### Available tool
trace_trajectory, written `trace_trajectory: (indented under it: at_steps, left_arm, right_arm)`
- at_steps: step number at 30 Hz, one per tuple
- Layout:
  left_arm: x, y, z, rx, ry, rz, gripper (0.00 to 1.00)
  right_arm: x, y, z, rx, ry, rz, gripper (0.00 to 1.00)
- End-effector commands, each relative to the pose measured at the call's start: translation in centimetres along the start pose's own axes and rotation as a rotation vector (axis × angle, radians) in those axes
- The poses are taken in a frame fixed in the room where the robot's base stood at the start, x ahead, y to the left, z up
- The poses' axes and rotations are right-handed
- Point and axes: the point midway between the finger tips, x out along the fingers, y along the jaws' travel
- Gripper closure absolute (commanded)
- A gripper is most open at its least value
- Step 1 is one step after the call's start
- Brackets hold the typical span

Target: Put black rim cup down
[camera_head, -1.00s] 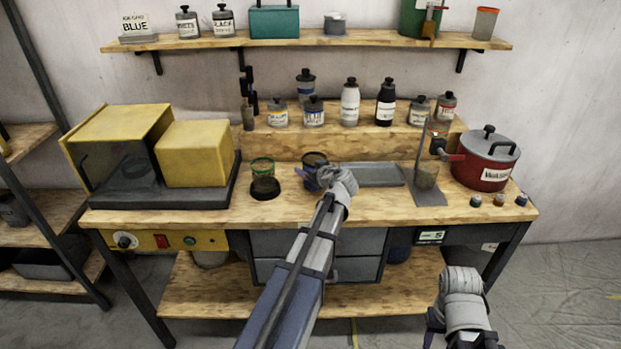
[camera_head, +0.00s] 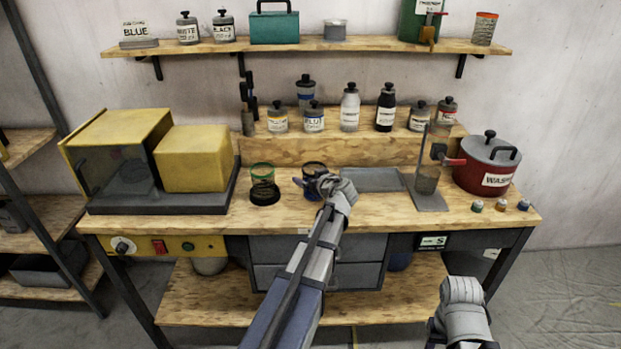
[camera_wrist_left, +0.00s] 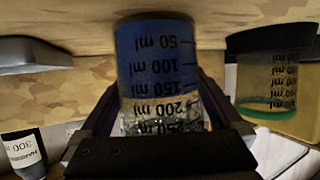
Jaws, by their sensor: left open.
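The black rim cup (camera_head: 314,167) stands upright on the workbench, left of the grey tray. In the left wrist view, which is upside down, the clear cup (camera_wrist_left: 158,60) has ml marks and blue contents. My left gripper (camera_head: 311,186) is open around the cup, with one finger on each side. The wrist view shows the fingers (camera_wrist_left: 160,115) beside the cup's walls; whether they touch is hard to tell. My right arm is low at the right, in front of the bench, and its fingertips are not clearly visible.
A green rim cup (camera_head: 262,172) on a black round base stands close to the left. Several bottles line the raised ledge behind.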

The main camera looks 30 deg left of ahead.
Motion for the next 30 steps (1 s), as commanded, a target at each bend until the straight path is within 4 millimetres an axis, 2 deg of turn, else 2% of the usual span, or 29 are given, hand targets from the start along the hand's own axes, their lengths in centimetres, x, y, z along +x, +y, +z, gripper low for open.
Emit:
trace_trajectory:
  at_steps: [15, 21, 30]
  left_arm:
    - [-9.8, -0.1, -0.3, 0.001, 0.000, 0.002, 0.00]
    - [-11.7, -0.1, -0.2, 0.001, 0.000, 0.001, 0.00]
    - [-12.1, 0.0, -0.1, 0.000, 0.000, 0.000, 0.00]
  right_arm:
    - [-4.0, 0.4, 0.2, 0.000, 0.000, 0.000, 0.50]
    - [-4.6, 0.4, 0.3, 0.000, 0.000, 0.000, 0.50]
    - [-4.6, 0.4, 0.3, 0.000, 0.000, 0.000, 0.50]
